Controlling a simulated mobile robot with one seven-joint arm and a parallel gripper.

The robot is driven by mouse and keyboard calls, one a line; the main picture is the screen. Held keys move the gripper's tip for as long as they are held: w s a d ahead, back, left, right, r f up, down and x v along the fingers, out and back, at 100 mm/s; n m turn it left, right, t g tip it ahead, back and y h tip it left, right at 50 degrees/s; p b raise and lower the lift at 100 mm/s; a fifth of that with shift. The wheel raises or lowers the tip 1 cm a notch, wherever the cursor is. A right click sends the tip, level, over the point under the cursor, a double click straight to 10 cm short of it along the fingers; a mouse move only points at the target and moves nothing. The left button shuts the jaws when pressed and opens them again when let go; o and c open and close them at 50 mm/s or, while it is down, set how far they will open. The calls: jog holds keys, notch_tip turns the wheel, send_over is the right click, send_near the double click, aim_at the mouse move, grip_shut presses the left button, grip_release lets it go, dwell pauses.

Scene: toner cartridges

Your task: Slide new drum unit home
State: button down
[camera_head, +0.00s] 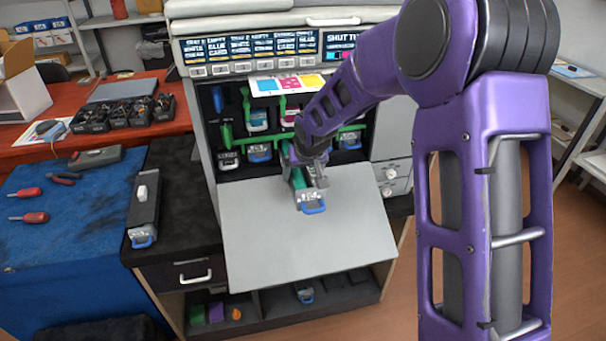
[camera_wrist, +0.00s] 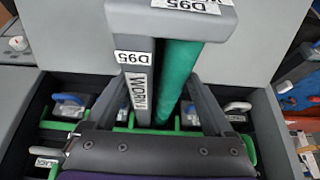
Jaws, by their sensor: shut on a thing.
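My gripper (camera_head: 309,178) is at the open front of the printer, above the lowered grey flap (camera_head: 270,235). It is shut on a long grey drum unit (camera_head: 303,194) with a green roller and a blue front handle. In the wrist view my gripper's fingers (camera_wrist: 160,80) sit either side of the drum unit (camera_wrist: 143,65). Its labels read "D95" and "WORN". Its front end sticks out over the flap; its rear is hidden by my arm and gripper. A similar dark unit (camera_head: 146,203) with a blue handle lies on the black counter at left.
The open printer bay (camera_head: 235,140) holds several cartridges with coloured handles and green levers, close around my gripper. A white sheet with colour patches (camera_head: 287,84) is above the bay. Tools lie on the blue mat (camera_head: 75,215). The flap's front part is clear.

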aim_at(307, 181)
dwell(0.6)
grip_release()
jog(key=shift+f, duration=0.15)
jog(key=shift+s+d+b, duration=0.3)
jog(key=shift+s+b, duration=0.15)
jog(key=shift+s, duration=0.55)
jog(key=shift+s+d+b, duration=0.25)
jog(key=shift+s+b, duration=0.15)
jog(key=shift+s, duration=0.55)
jog(key=p+v, duration=0.3)
jog(key=v, duration=0.1)
jog(key=shift+r, duration=0.35)
jog(key=shift+p+v, duration=1.1)
jog(key=shift+v, duration=0.7)
jog(key=shift+s+f, duration=0.1)
jog(key=shift+s, duration=0.05)
